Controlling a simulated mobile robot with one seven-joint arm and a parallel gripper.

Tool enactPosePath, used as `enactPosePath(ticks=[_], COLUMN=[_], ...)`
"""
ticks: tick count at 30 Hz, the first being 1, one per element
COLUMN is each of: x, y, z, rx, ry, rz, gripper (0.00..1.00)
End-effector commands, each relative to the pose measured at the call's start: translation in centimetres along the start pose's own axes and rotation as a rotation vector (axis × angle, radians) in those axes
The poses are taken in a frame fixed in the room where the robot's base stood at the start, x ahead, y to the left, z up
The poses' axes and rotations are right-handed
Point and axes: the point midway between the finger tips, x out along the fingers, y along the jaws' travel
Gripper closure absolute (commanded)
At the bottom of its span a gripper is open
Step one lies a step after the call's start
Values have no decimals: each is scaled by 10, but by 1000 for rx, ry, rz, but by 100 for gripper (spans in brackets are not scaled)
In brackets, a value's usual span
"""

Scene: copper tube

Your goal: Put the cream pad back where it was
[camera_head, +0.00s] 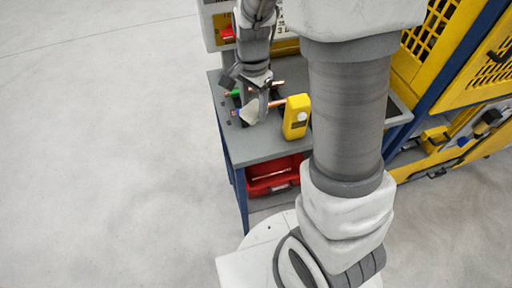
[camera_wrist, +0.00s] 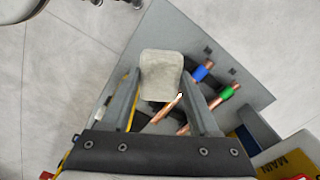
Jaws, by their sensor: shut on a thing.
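The cream pad (camera_wrist: 160,70) is between the two fingers of my gripper (camera_wrist: 162,84) in the wrist view, and the gripper is shut on it. In the head view the pad (camera_head: 250,114) shows below my gripper (camera_head: 254,100), over the grey bench top (camera_head: 262,148). Whether the pad touches the bench is hard to tell. Copper tubes lie close by and partly under the gripper; one has a blue band (camera_wrist: 200,73) and one a green band (camera_wrist: 226,93). Part of the tubes is hidden by the pad and fingers.
A yellow handheld device (camera_head: 296,117) stands on the bench right of the pad. A red box (camera_head: 272,176) sits on the shelf below. A yellow machine frame (camera_head: 440,60) is at the right. The bench's front part is clear.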

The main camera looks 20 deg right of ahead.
Motion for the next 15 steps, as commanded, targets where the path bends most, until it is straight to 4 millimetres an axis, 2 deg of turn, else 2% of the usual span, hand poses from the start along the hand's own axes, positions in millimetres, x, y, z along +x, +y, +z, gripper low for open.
enactPosePath(ticks=[6, 12, 15], x=[10, 14, 26], y=[10, 15, 16], z=[6, 9, 10], rx=[340, 493, 515], ry=[-2, -5, -6], rz=[-2, -2, 3], gripper=[91, 91, 91])
